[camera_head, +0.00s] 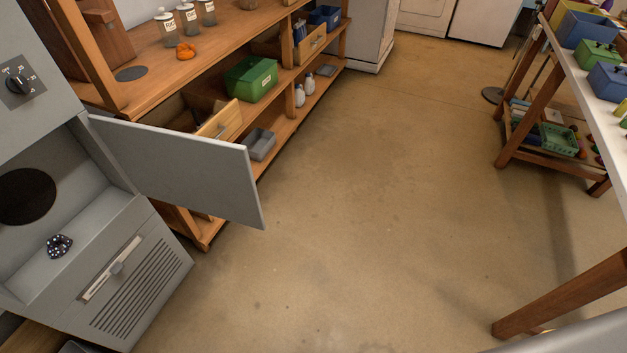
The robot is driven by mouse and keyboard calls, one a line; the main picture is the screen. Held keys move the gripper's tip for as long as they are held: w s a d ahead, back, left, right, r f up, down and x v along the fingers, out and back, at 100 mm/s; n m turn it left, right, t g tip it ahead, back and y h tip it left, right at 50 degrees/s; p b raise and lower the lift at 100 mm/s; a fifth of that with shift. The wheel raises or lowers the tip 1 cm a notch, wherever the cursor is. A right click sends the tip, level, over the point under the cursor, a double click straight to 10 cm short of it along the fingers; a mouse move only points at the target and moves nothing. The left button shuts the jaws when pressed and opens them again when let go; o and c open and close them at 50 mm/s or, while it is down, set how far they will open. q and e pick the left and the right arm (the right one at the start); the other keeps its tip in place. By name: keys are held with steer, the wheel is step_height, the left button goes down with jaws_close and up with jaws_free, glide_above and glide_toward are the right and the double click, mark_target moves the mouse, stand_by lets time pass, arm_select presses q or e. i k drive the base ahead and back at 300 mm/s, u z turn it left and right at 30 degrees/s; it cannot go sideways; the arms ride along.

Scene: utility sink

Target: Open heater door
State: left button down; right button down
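The grey heater (130,280) stands at the left edge, tilted in the picture. Its flat grey door (190,170) is swung wide open and sticks out to the right over the floor. The open compartment shows a dark round opening (25,196) at its back and a small dark beaded ring (59,246) on its floor. A black dial (19,83) sits on the upper panel, and a slotted lever (115,268) and a vent are on the lower front. Neither of my grippers is in view.
A wooden shelf unit (150,68) with jars, a green box (250,78) and drawers stands behind the door. A table (590,90) with boxes stands at the right. The concrete floor (380,190) between is clear. A wooden leg (565,295) is at the lower right.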

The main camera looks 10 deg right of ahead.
mark_target(214, 178)
steer(key=z, duration=1.25)
steer(key=i, duration=2.8)
steer(key=u, duration=3.85)
